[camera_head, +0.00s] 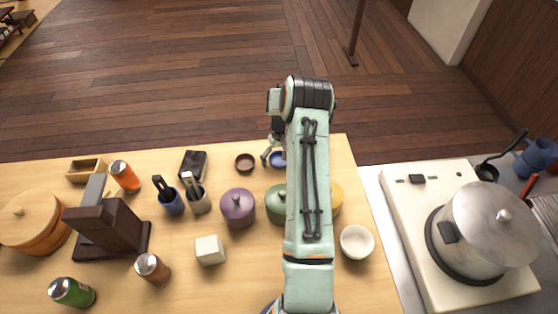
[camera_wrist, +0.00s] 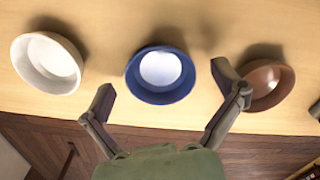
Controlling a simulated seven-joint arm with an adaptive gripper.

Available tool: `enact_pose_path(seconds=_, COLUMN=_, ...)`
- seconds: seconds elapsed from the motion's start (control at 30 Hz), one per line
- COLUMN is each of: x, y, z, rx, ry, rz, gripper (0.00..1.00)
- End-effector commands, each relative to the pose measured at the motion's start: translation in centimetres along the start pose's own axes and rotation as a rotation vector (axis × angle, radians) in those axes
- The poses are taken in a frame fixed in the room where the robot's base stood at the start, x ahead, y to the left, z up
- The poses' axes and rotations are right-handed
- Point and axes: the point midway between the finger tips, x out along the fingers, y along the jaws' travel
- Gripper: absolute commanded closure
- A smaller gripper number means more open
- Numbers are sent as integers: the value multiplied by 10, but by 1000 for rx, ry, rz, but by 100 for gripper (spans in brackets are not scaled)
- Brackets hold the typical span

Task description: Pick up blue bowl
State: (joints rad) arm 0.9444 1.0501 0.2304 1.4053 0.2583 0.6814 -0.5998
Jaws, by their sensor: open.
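The blue bowl (camera_wrist: 160,93) sits upright on the wooden table, in the upper middle of the wrist view, with a pale, almost white round area inside. In the head view the blue bowl (camera_head: 278,160) is near the table's far edge, partly hidden by my arm. My gripper (camera_wrist: 164,88) is open and empty. Its two fingers show on either side of the blue bowl in the wrist view, apart from its rim. In the head view my gripper (camera_head: 268,154) is at the blue bowl, mostly covered by the arm.
A brown bowl (camera_wrist: 268,84) lies close to the right finger, and a white bowl (camera_wrist: 44,66) stands to the left. Lidded purple (camera_head: 238,206) and green (camera_head: 275,205) pots stand nearer. A stove with a steel pot (camera_head: 490,230) is at the right.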

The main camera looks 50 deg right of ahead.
Motion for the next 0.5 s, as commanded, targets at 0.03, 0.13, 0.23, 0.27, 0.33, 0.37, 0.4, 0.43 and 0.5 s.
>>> enact_pose_path(seconds=0.03, x=1, y=0, z=0, rx=0, ry=0, rz=0, gripper=6)
enact_pose_path(seconds=0.13, x=2, y=0, z=0, rx=0, ry=0, rz=0, gripper=6)
enact_pose_path(seconds=0.23, x=1, y=0, z=0, rx=0, ry=0, rz=0, gripper=6)
enact_pose_path(seconds=0.27, x=1, y=0, z=0, rx=-1, ry=0, rz=0, gripper=15)
enact_pose_path(seconds=0.33, x=1, y=0, z=0, rx=-1, ry=0, rz=0, gripper=37)
enact_pose_path(seconds=0.37, x=1, y=0, z=0, rx=-1, ry=0, rz=0, gripper=46)
enact_pose_path(seconds=0.4, x=1, y=0, z=0, rx=-1, ry=0, rz=0, gripper=59)
enact_pose_path(seconds=0.43, x=1, y=0, z=0, rx=-1, ry=0, rz=0, gripper=68)
enact_pose_path(seconds=0.5, x=1, y=0, z=0, rx=-1, ry=0, rz=0, gripper=74)
